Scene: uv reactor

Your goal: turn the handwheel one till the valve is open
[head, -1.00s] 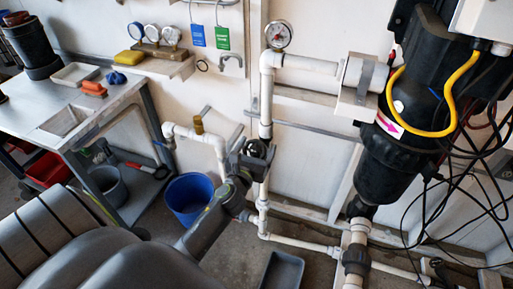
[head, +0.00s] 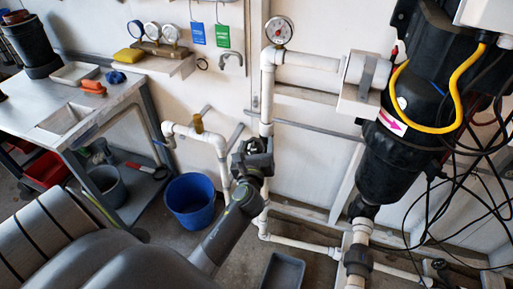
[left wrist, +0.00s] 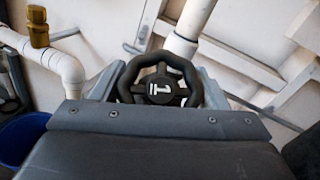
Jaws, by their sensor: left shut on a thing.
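Handwheel one (left wrist: 161,88) is a black ring wheel with a hub marked "1". It sits on the white vertical pipe and faces the left wrist camera. In the left wrist view the two grey fingers of my left gripper (left wrist: 160,80) lie on either side of the wheel's rim, shut on it. In the head view my left gripper (head: 252,158) is at the white pipe (head: 266,100) below the gauge and largely hides the wheel. The valve's inner state cannot be seen. My right gripper is not in view.
A pressure gauge (head: 279,31) tops the pipe. A brass-capped side pipe (head: 197,123) and a blue bucket (head: 190,201) are left of my gripper. A black reactor housing (head: 388,165) with a yellow hose and loose cables stands right. A grey tray (head: 283,272) lies on the floor.

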